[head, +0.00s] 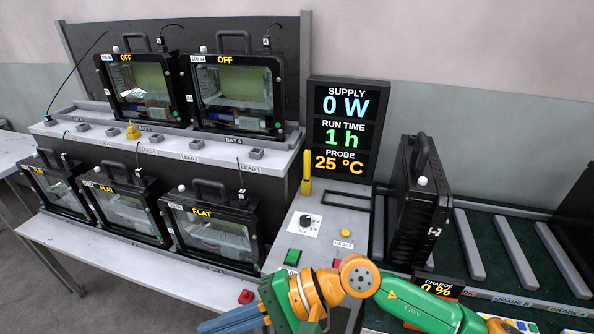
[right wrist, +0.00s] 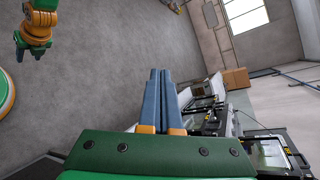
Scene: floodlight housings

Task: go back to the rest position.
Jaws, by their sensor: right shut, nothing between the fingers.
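My right arm enters the head view from the lower right, its green and orange links lying across the front of the control panel. My right gripper (head: 235,321) is at the bottom edge, its blue fingers pointing left in front of the white bench. In the right wrist view the two fingers of this gripper (right wrist: 160,98) lie together with nothing between them. My left gripper (right wrist: 34,48) shows at the upper left of the right wrist view, hanging over the grey floor.
Several black floodlight housings (head: 208,228) stand on two bench levels, labelled OFF or FLAT. A display (head: 345,130) reads 0 W, 1 h, 25 °C. A cardboard box (right wrist: 236,78) sits beyond the bench.

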